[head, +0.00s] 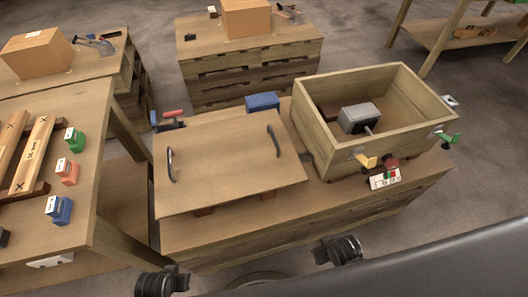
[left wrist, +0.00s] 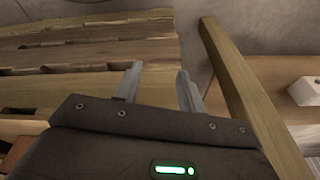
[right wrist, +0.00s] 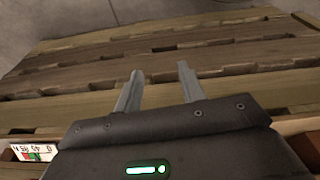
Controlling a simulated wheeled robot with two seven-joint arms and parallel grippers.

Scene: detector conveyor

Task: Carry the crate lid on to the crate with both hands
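The crate lid (head: 225,165) is a flat wooden panel with two dark handles, a left handle (head: 171,165) and a right handle (head: 273,140). It lies on supports on the pallet-like bench, left of the crate. The open wooden crate (head: 325,145) stands on the right of the same bench with a grey device (head: 360,117) inside. My left gripper (left wrist: 158,85) is open and empty, in front of the bench's slatted side. My right gripper (right wrist: 158,85) is open and empty, also facing the slats. In the head view only dark parts of my arms show at the bottom edge.
A blue box (head: 262,102) sits behind the lid. Yellow (head: 365,161) and green (head: 449,139) latches and a label card (head: 385,179) are by the crate. A table (head: 75,200) with colored blocks stands at left. A cardboard box (head: 246,17) is on the back pallet.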

